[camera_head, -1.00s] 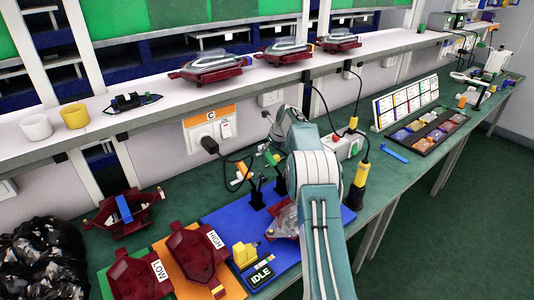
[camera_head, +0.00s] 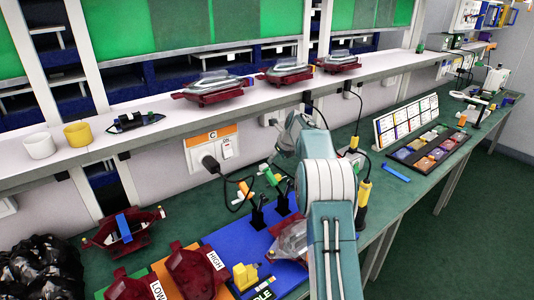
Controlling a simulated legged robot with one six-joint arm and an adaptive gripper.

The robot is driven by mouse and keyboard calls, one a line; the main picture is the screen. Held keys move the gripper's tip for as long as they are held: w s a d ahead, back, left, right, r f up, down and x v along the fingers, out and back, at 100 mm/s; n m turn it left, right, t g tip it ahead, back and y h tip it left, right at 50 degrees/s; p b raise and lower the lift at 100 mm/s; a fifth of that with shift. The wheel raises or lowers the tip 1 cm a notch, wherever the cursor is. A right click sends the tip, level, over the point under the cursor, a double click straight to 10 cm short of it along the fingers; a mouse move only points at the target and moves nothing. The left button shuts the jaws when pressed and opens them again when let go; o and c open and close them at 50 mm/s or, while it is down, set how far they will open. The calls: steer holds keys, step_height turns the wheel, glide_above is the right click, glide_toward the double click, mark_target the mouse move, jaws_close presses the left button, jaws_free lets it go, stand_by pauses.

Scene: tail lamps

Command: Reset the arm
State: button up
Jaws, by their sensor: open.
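My arm (camera_head: 328,190) rises from the bottom centre of the head view, with its white and teal joint over the bench. A grey-teal link (camera_head: 288,133) extends behind it toward the wall. I cannot see my gripper; its fingers do not show. A clear and red tail lamp (camera_head: 289,241) lies on the blue mat (camera_head: 233,236) left of the arm, partly hidden by it. Two black holders (camera_head: 258,212) with orange- and green-ended pieces stand at the back of that mat.
Three tail lamps (camera_head: 212,90) sit on the shelf (camera_head: 185,128), with mugs (camera_head: 77,135) at left. Red housings (camera_head: 195,272) lie front left. A parts tray (camera_head: 428,150) and blue bar (camera_head: 396,173) are right. A black bag (camera_head: 42,270) fills the lower left corner.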

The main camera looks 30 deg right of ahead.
steer(key=s+a+r+n, duration=1.6)
steer(key=s+a, duration=0.1)
steer(key=s, duration=0.1)
steer(key=s+a+f+n, duration=0.1)
steer(key=s+a+n, duration=0.2)
steer(key=s+n, duration=0.3)
steer(key=s+a+f+n, duration=0.2)
steer(key=s+n, duration=0.4)
steer(key=s, duration=0.6)
steer(key=s+a+f+n+h, duration=0.1)
steer(key=s+a+n, duration=0.3)
steer(key=s, duration=0.6)
steer(key=shift+f+n, duration=0.6)
steer(key=shift+n, duration=0.3)
steer(key=shift+w+a, duration=0.1)
